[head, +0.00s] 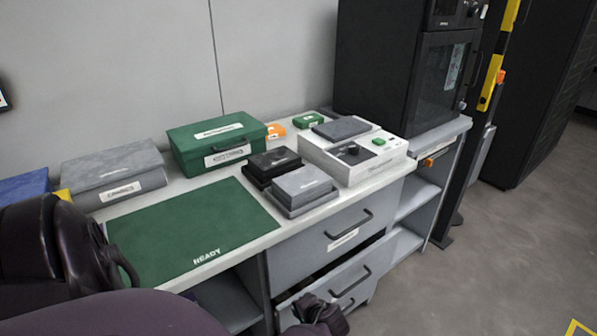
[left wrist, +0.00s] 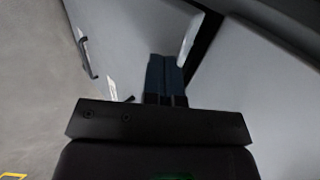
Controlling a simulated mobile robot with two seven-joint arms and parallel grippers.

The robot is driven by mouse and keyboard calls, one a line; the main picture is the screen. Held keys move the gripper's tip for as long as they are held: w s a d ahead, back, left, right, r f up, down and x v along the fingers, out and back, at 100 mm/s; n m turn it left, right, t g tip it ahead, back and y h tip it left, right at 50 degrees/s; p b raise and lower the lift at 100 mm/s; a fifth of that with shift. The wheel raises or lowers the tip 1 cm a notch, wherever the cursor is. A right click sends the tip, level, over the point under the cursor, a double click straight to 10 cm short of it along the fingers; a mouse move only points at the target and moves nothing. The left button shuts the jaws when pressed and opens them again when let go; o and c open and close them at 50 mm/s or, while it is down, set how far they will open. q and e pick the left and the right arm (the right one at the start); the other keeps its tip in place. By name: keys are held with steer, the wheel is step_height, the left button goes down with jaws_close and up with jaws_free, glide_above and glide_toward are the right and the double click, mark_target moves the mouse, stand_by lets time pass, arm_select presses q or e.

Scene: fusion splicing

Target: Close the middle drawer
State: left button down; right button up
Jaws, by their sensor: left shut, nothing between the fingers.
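The middle drawer (head: 330,285) sits below the top drawer (head: 318,243) in the grey cabinet under the bench. It stands partly pulled out, with a dark gap above its front. Its dark bar handle (head: 352,283) faces the room. My left gripper (head: 318,311) is low at the drawer's front, toward its left side; my arm hides part of the front. In the left wrist view my two fingers (left wrist: 165,76) are shut together and empty, against a pale grey panel. I cannot tell whether they touch it. My right gripper is not in view.
The bench top holds a green mat (head: 190,233), a green box (head: 218,142), grey boxes and a white device (head: 352,160). Open shelves (head: 408,240) stand right of the drawers. A black cabinet (head: 405,60) stands at the back. The floor (head: 500,240) at right is clear.

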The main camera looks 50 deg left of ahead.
arm_select(q)
steer(key=shift+a, duration=0.25)
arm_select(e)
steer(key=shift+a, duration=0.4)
arm_select(q)
steer(key=a, duration=0.4)
steer(key=shift+w+a+r, duration=0.1)
steer(key=shift+w+a, duration=0.1)
steer(key=shift+a, duration=0.2)
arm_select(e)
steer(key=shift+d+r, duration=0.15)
arm_select(q)
steer(key=shift+a+r, duration=0.1)
steer(key=shift+a, duration=0.05)
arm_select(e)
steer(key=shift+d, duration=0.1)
